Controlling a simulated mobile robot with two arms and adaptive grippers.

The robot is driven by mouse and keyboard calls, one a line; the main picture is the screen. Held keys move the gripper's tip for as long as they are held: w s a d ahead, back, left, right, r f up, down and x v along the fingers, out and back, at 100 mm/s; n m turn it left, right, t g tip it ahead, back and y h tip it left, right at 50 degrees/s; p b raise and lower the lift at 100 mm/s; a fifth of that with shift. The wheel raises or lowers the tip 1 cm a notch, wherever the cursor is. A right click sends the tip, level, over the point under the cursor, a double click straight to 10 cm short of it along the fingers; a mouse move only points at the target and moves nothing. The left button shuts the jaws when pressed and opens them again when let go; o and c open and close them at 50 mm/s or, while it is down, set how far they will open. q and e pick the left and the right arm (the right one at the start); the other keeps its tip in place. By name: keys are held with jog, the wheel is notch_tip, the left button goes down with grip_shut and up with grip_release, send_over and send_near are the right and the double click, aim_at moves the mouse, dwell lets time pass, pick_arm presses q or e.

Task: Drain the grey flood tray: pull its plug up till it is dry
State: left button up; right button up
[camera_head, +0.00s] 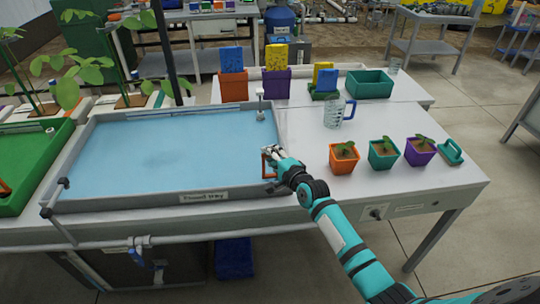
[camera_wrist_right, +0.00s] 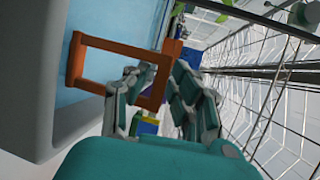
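The grey flood tray (camera_head: 180,196) lies on the white bench with blue water (camera_head: 170,145) over its floor. An orange rectangular frame handle, which looks like the plug's handle (camera_head: 265,167), is at the tray's right wall, near the front corner. It also shows large in the right wrist view (camera_wrist_right: 90,42). My right gripper (camera_head: 271,152) is at this handle. In the wrist view its fingers (camera_wrist_right: 163,75) close in on both sides of one upright bar. The plug's lower part is hidden, so I cannot tell whether it is raised. My left gripper is out of view.
Orange (camera_head: 344,158), teal (camera_head: 383,154) and purple (camera_head: 420,151) seedling pots stand right of my gripper. A clear jug (camera_head: 334,113) stands behind them. A small grey post (camera_head: 260,105) rises at the tray's back right corner. A green tray (camera_head: 30,160) is at left.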

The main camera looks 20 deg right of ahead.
jog(key=shift+w, duration=0.25)
grip_shut()
dwell(0.3)
